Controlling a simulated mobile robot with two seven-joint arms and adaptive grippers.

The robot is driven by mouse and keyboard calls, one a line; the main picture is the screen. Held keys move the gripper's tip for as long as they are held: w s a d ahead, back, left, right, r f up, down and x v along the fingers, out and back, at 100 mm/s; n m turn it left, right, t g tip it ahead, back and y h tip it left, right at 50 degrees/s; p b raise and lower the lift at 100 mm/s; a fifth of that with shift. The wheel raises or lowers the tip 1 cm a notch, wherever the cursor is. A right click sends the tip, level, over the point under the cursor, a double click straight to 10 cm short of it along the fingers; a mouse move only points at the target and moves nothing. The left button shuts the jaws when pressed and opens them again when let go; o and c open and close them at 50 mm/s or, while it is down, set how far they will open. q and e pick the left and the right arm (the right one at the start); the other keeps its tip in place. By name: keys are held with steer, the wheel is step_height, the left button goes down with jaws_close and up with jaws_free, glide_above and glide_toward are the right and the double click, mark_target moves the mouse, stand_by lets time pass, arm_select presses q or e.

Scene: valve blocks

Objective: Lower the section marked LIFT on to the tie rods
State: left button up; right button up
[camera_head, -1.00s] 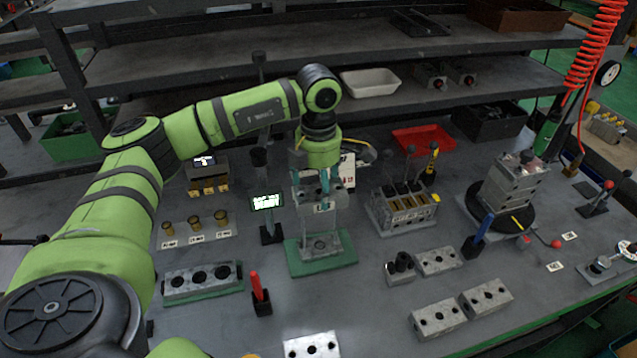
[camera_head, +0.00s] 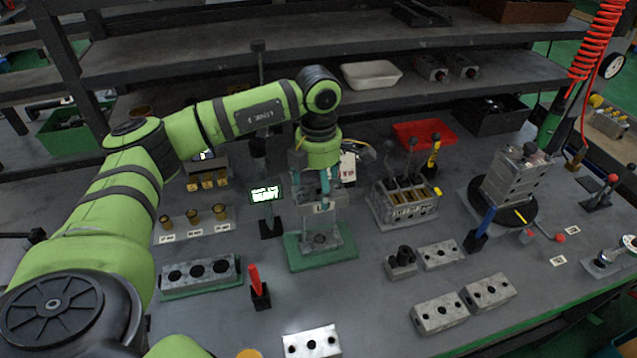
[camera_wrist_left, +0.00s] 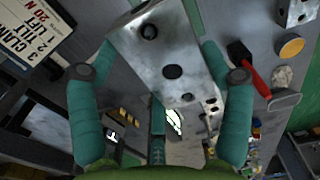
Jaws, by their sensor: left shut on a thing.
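My left gripper (camera_head: 323,187) points down and is shut on a grey metal section (camera_head: 325,222), whose small label is only partly readable. The section is over a metal base block (camera_head: 322,241) on a green mat (camera_head: 296,259). I cannot tell how much gap is left between section and base, and the tie rods do not show clearly. In the left wrist view, the two teal fingers (camera_wrist_left: 163,112) stand on either side of the section (camera_wrist_left: 165,45), which has round holes in its face. My right gripper is not in view.
A lit display (camera_head: 265,194) stands close left of the gripper. A lever-topped valve block (camera_head: 405,205) is to the right, and a stacked block on a round black base (camera_head: 520,180) is further right. Loose blocks (camera_head: 440,312) lie at front right. A red-handled tool (camera_head: 255,281) stands front left.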

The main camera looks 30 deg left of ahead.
mark_target(318, 187)
arm_select(q)
steer(key=shift+f+b, duration=2.95)
steer(key=shift+f, duration=0.9)
steer(key=o, duration=1.5)
step_height(318, 187, up, 12)
steer(key=shift+r, duration=0.1)
